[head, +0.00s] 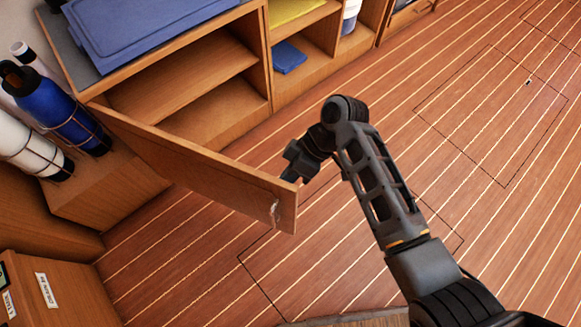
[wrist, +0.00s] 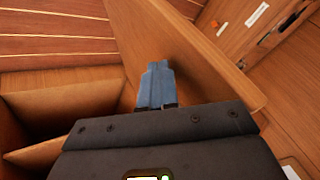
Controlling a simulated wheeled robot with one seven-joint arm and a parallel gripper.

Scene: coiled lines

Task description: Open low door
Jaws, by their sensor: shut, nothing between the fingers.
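The low door (head: 190,165) is a wooden panel that stands swung wide open from the low cabinet (head: 185,85), showing its shelves. A small metal handle (head: 275,212) sits near the door's free end. My gripper (head: 290,175) is just beside the inner face of the door near its free end; whether it touches cannot be told. In the wrist view my gripper (wrist: 157,70) has its fingers shut and empty, pointing at the door panel (wrist: 205,60). The open cabinet compartments (wrist: 60,110) show at the left there.
Blue and white bottles (head: 50,108) are strapped at the left. A blue folded item (head: 289,57) lies in a neighbouring cubby. A labelled wooden unit (head: 60,290) stands at the lower left. The striped wooden floor (head: 480,130) is clear to the right.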

